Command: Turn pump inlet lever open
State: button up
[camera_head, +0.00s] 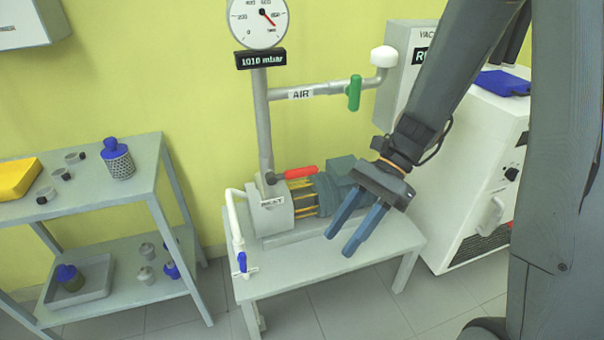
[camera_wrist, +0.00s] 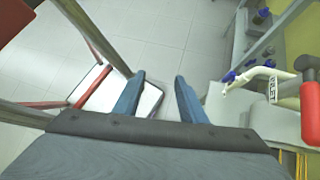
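The pump (camera_head: 308,192) sits on a low grey table, under a vertical pipe. A red lever (camera_head: 300,173) at the foot of that pipe lies roughly level and points right; a small label on the pump beneath it is hard to read.
A blue-handled tap (camera_head: 242,262) ends the white side pipe. A gauge (camera_head: 258,22) reads 1010 mbar. A shelf (camera_head: 140,185) with bottles stands left, a white cabinet (camera_head: 470,165) right.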

jog(key=w+a+m+t+y+b, duration=0.1)
jog(key=w+a+m+y, duration=0.2)
jog(key=w+m+y, duration=0.5)
jog(key=m+t+y+b, duration=0.1)
jog(key=m+t+y, duration=0.4)
jog(key=m, duration=0.4)
send_near(302, 171)
jog(key=x, duration=0.2)
jog(key=shift+w+f+p+x, duration=0.15)
jog(key=shift+p+x, duration=0.05)
jog(key=shift+x, duration=1.1)
jog(key=shift+w+f+p+x, duration=0.15)
jog(key=shift+w+p+x, duration=0.05)
jog(key=shift+x, duration=1.1)
jog(key=shift+w+f+p+x, duration=0.15)
jog(key=shift+p+x, duration=0.05)
jog(key=shift+x, duration=1.1)
jog(key=shift+a, duration=0.1)
grip_shut()
